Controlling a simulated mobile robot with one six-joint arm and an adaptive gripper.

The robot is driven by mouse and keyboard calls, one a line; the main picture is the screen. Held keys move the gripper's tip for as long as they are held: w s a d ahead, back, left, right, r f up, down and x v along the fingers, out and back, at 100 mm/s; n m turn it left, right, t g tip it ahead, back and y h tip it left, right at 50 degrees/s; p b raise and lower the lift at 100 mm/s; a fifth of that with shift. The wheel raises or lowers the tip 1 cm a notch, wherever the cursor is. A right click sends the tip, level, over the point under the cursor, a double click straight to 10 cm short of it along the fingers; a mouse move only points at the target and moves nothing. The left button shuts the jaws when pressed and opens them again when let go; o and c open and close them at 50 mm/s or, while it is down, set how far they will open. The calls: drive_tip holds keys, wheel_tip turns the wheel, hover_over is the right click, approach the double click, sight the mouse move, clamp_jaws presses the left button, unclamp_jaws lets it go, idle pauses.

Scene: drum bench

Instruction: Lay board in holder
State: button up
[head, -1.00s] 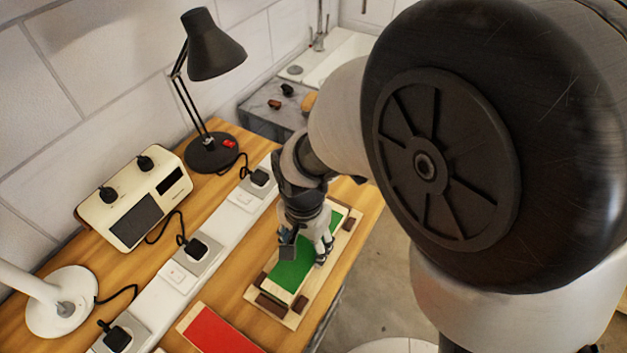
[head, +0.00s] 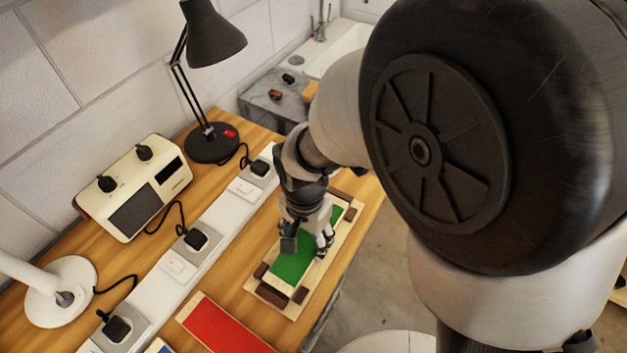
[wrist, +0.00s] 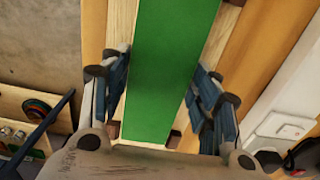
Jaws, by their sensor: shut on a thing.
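A long board with a green top (head: 291,269) lies lengthwise over the pale wooden holder (head: 287,311), which has dark brown blocks at its ends and sides. My gripper (head: 308,245) reaches down over the board's middle and is shut on it, one finger at each long side. In the wrist view the green board (wrist: 166,75) runs between the fingers, with pale wood and brown blocks of the holder beside it. The board looks in line with the holder and between its blocks. I cannot tell whether its underside touches the holder's base.
A red board (head: 226,326) lies on the bench near the front. A white socket strip (head: 215,222) with plugs runs left of the holder. A cream box (head: 135,190), a black lamp (head: 211,145) and a white lamp base (head: 62,297) stand behind. The bench edge is close on the right.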

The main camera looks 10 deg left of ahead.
drive_tip(key=shift+f, duration=0.1)
drive_tip(key=o, duration=1.3)
wheel_tip(320, 180, up, 12)
drive_tip(key=shift+r, duration=0.1)
drive_tip(key=s+d+r+n+t, duration=0.1)
drive_tip(key=s+d+r, duration=0.1)
drive_tip(key=d, duration=0.5)
drive_tip(key=s+d+r+n+t, duration=0.2)
drive_tip(key=s+d+r, duration=0.1)
drive_tip(key=d, duration=0.4)
drive_tip(key=s+d+r+n+t, duration=0.1)
drive_tip(key=s+d+r, duration=0.1)
drive_tip(key=d, duration=0.4)
drive_tip(key=shift+s+d+r+n+t, duration=0.15)
drive_tip(key=shift+s+d, duration=0.05)
drive_tip(key=shift+s, duration=0.2)
drive_tip(key=shift+s+d+r+n+t, duration=0.1)
drive_tip(key=shift+s+d+n+t, duration=0.1)
drive_tip(key=shift+s, duration=0.15)
